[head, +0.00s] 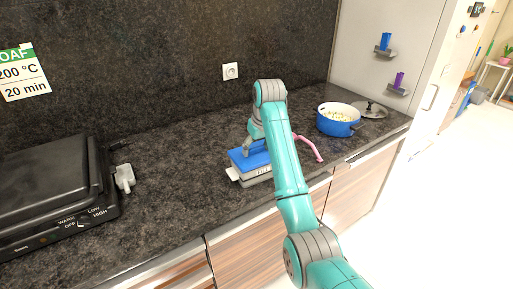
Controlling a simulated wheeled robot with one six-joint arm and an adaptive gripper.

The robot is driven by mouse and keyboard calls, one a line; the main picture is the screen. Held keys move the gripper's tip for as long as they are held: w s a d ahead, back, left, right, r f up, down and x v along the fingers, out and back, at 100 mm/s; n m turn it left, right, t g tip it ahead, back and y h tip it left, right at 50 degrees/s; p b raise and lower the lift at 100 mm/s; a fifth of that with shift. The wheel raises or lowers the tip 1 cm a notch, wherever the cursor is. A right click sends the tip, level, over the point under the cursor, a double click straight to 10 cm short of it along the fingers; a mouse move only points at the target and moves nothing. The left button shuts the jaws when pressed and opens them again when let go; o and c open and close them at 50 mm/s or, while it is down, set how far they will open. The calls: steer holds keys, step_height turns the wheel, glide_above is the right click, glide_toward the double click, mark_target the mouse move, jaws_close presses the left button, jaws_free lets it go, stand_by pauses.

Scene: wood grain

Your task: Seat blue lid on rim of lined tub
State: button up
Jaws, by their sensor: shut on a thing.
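My gripper (252,146) points down and is shut on the blue lid (240,160), partly hidden behind my arm. The lid is over the grey lined tub (256,179) on the dark counter. A pale flap shows at the tub's left end, below the lid. The lid looks level and very close to the rim. I cannot tell whether it touches the rim all round, as my arm hides its right part.
A blue pot (338,128) with pale contents stands at the right, a lid (371,109) behind it. A pink curved thing (310,146) lies right of the tub. A black appliance (50,190) fills the left.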

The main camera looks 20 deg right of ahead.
steer(key=shift+f, duration=1.1)
stand_by(0.3)
steer(key=o, duration=1.1)
steer(key=shift+c, duration=0.2)
